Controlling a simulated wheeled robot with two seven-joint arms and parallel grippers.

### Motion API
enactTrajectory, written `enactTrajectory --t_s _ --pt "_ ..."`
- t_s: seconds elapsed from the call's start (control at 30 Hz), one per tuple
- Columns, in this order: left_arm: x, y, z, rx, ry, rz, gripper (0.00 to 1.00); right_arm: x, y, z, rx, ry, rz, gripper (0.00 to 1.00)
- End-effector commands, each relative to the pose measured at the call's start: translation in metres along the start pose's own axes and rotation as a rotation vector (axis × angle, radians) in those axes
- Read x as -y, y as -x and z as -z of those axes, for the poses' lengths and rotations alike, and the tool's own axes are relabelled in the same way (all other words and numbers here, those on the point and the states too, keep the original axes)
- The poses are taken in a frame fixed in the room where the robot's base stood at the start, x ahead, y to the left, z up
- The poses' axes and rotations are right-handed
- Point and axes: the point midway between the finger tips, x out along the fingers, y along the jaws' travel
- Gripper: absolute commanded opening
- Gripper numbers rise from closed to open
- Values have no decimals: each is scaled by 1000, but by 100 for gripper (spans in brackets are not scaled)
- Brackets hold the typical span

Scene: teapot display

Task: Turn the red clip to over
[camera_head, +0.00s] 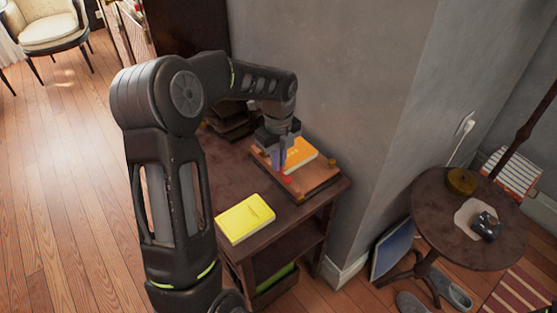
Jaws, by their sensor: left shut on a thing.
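A small red clip (287,180) shows at the front edge of a wooden board (309,185) on the dark side table. My left gripper (283,172) points down over the board, its fingers right at the red clip, and it is shut on it. An orange book or card (300,153) lies on the board behind the fingers. Part of the board is hidden by my left gripper. My right gripper is not in view.
A yellow book (244,219) lies on the dark side table (233,170) in front of the board. A grey wall stands close behind and to the right. A round table (430,205) with small objects is at the right. Open wooden floor (60,200) lies to the left.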

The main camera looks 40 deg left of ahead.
Motion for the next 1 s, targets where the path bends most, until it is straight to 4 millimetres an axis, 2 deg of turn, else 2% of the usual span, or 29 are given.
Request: enactTrajectory --t_s 0.67,1.0 --pt "0 0 0 0 18 0 0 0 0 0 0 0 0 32" --pt "0 0 0 0 161 0 0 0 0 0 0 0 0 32"
